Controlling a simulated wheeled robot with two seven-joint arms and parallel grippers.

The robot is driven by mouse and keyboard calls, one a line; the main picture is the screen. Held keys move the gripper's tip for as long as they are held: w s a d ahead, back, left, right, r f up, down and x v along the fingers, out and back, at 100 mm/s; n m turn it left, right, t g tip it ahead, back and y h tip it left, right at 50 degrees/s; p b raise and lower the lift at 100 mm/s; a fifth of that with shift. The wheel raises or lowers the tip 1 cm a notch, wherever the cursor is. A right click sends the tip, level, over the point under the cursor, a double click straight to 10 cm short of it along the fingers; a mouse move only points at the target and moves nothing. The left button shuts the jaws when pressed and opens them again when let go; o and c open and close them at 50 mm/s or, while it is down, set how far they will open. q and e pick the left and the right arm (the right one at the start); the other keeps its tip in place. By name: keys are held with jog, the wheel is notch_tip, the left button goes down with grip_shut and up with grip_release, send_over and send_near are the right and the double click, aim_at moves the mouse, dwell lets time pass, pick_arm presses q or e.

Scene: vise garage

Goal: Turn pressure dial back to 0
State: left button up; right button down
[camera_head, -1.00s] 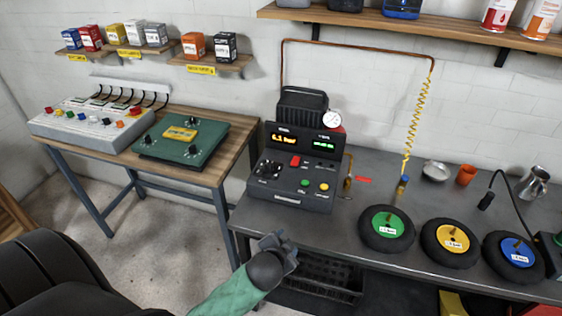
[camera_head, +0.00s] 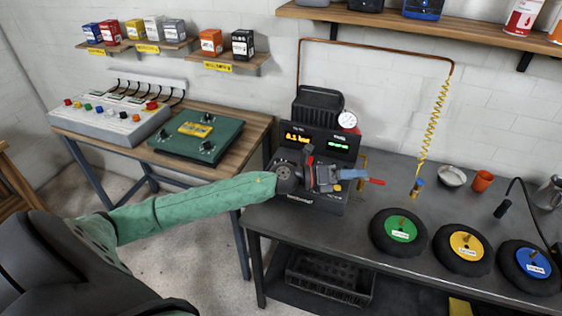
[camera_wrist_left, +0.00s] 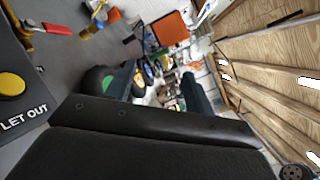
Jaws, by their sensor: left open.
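The black pressure control box (camera_head: 325,203) stands on the dark workbench, with a lit orange readout (camera_head: 298,138) and a green readout (camera_head: 337,142). The orange digits are too blurred to read surely. My left gripper (camera_head: 345,178) is in front of the box's panel, pointing right, open and with nothing seen between its fingers. The dial on the panel's left side is hidden behind my left wrist and hand. In the left wrist view, the open fingers (camera_wrist_left: 155,88) show, with a yellow button (camera_wrist_left: 12,84) marked LET OUT at the left edge. My right gripper is out of view.
Wheels with green (camera_head: 400,229), yellow (camera_head: 466,246) and blue (camera_head: 533,263) hubs lie on the bench at right. A coiled yellow hose (camera_head: 432,125) hangs behind. A side table with a green panel (camera_head: 197,139) stands at left. The bench's front edge is clear.

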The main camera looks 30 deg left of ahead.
pick_arm(q)
jog(key=w+a+f+m+g+y, duration=0.1)
jog(key=a+f+m+g+y, duration=0.1)
jog(key=a+m+g, duration=0.25)
jog(key=m+g+y, duration=0.4)
jog(key=m+y, duration=0.1)
jog(key=y, duration=0.4)
send_near(280, 162)
jog(key=d+f, duration=0.1)
jog(key=d, duration=0.1)
jog(key=p+x, duration=0.1)
jog(key=x, duration=0.1)
jog(key=p+x, duration=0.1)
jog(key=x, duration=0.2)
jog(key=shift+s+a+f+p, duration=0.1)
jog(key=shift+a+f+p, duration=0.1)
jog(key=shift+p, duration=0.2)
jog(key=shift+x, duration=1)
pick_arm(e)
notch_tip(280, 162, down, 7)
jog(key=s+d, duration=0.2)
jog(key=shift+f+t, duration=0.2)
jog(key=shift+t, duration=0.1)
pick_arm(q)
jog(key=shift+t, duration=0.25)
jog(key=c, duration=1)
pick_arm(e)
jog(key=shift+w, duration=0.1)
